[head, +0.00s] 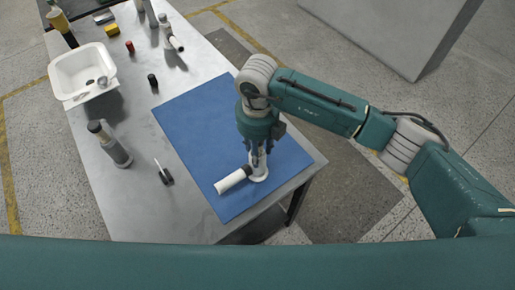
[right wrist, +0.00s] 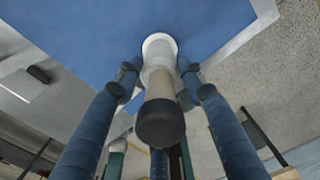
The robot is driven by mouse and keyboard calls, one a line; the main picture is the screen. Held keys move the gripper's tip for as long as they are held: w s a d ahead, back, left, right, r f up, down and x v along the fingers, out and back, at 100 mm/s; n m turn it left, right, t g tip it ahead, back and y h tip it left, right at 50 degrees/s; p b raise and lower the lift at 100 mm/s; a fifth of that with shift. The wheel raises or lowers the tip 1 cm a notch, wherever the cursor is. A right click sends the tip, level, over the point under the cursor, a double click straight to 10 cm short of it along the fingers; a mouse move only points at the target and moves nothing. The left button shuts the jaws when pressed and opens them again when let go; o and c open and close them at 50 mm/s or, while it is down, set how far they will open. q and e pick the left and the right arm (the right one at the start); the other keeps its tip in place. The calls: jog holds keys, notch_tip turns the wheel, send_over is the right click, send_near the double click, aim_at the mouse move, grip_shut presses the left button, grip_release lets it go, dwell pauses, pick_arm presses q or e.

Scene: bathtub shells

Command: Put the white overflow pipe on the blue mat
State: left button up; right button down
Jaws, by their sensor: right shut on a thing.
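The blue mat (head: 195,115) lies on the near right part of the grey table. My right gripper (head: 258,158) points down over the mat's near right part and is shut on the white overflow pipe (head: 232,181). The pipe's white length with a dark band lies to the gripper's left, low over the mat. A white flanged part (head: 259,175) shows below the fingertips. In the right wrist view the pipe (right wrist: 159,68) sits between the fingers, dark end towards the camera. I cannot tell whether it touches the mat. My left gripper is out of view.
A white tub shell (head: 62,72) stands at the table's left. A grey bottle (head: 116,150) and a small black item (head: 165,175) stand left of the mat. A black cylinder (head: 152,81) and a red can (head: 129,46) are farther back. The mat's far part is clear.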

jog(key=c, duration=1.1)
grip_release()
jog(key=shift+r, duration=0.15)
jog(key=shift+w+r, duration=0.1)
jog(key=shift+r, duration=0.3)
notch_tip(320, 180, up, 10)
jog(key=b, duration=0.4)
jog(key=shift+f, duration=0.2)
jog(key=shift+r, duration=0.7)
